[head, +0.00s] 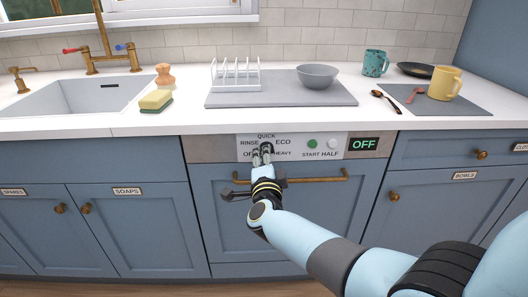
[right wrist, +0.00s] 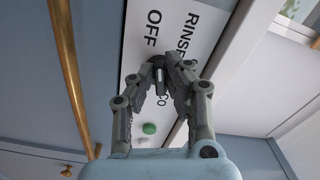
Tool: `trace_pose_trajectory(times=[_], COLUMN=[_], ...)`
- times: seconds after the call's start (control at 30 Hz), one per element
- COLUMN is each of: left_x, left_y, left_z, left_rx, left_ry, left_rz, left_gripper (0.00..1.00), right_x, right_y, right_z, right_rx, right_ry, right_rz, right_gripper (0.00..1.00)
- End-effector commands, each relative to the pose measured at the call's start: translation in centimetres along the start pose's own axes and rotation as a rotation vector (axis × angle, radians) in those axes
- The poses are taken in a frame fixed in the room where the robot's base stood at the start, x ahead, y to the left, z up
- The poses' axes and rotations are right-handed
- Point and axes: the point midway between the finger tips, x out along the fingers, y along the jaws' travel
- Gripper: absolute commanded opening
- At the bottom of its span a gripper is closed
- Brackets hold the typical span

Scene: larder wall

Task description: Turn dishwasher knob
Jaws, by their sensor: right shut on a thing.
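The dishwasher (head: 285,220) is a blue-fronted unit with a grey control strip, and its display (head: 364,144) reads OFF. A white label panel (head: 321,144) bears QUICK, RINSE, ECO, OFF and HEAVY around the knob, with START and HALF at the right. My right gripper (head: 263,152) is at the middle of these words and hides the knob in the head view. In the right wrist view, the gripper (right wrist: 160,66) is shut on the small knob (right wrist: 159,78), mostly hidden by the fingers. The knob's pointing direction cannot be told. My left gripper is out of view.
A green button (head: 312,143) and a white button (head: 333,144) sit right of the knob. A brass handle bar (head: 325,179) runs below, close to my right wrist. The counter above holds a dish rack (head: 236,76), a bowl (head: 318,77) and mugs.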

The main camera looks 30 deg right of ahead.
Motion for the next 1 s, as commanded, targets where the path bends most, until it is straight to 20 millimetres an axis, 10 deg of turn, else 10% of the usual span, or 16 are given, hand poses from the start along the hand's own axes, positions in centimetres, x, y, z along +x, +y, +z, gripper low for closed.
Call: trace_pose_trajectory(times=[1.0], left_x=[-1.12], left_y=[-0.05], left_z=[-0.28], left_rx=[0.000], left_ry=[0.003], left_rz=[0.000], left_gripper=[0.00], right_x=[-0.13], right_y=[0.45], right_z=[0.10], right_rx=[-0.257], right_ry=[-0.004], right_rz=[0.003], right_gripper=[0.00])
